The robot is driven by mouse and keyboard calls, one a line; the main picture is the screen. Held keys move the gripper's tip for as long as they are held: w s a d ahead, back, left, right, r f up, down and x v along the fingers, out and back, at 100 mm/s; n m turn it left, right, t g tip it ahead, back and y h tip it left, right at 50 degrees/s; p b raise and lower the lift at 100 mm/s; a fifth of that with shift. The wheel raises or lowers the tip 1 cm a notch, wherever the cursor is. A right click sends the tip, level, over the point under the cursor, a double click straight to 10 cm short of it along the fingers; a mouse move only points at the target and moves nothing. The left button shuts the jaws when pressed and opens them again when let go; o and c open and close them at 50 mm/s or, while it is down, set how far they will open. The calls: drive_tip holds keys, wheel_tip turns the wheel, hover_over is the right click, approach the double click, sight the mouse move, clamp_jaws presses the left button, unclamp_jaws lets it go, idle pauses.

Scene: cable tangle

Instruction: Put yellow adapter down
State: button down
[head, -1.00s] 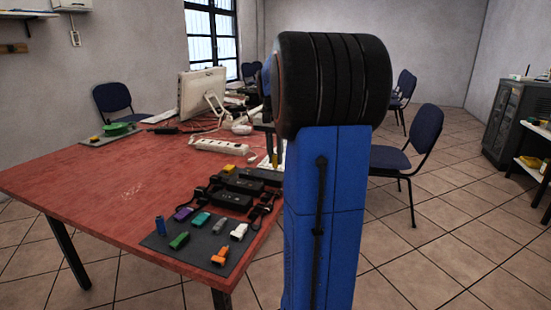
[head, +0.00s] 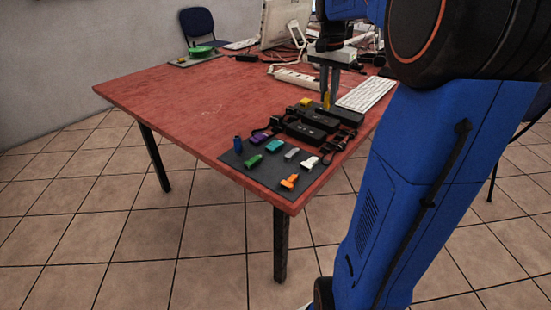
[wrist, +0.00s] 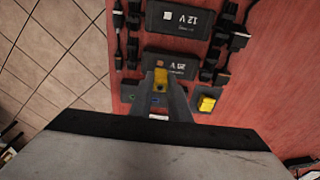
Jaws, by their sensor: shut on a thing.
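The yellow adapter (head: 327,100) is between the fingertips of my gripper (head: 328,94), which is shut on it over the row of black power bricks. It also shows in the wrist view (wrist: 160,77), pinched between the two grey fingers (wrist: 160,88), in front of a black brick (wrist: 170,63). I cannot tell whether it touches anything beneath.
A dark mat (head: 270,179) at the red table's (head: 180,110) near corner holds several coloured adapters. Black bricks (head: 306,131) with cables lie behind it. A white keyboard (head: 365,94) is right of my gripper and a power strip (head: 297,77) is behind.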

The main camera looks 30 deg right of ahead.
drive_tip(key=s+a+r, duration=0.1)
drive_tip(key=s+a, duration=0.5)
drive_tip(key=a, duration=0.7)
drive_tip(key=s+a+r, duration=0.1)
drive_tip(key=s+a, duration=0.4)
drive_tip(key=a, duration=0.8)
drive_tip(key=shift+d+f, duration=0.2)
drive_tip(key=shift+f, duration=4.2)
drive_tip(key=shift+f, duration=0.15)
drive_tip(key=c, duration=1.7)
unclamp_jaws()
drive_tip(key=shift+o, duration=0.2)
wheel_tip(320, 180, up, 12)
drive_tip(key=a, duration=0.1)
drive_tip(key=shift+s+a, duration=0.15)
drive_tip(key=shift+s, duration=0.15)
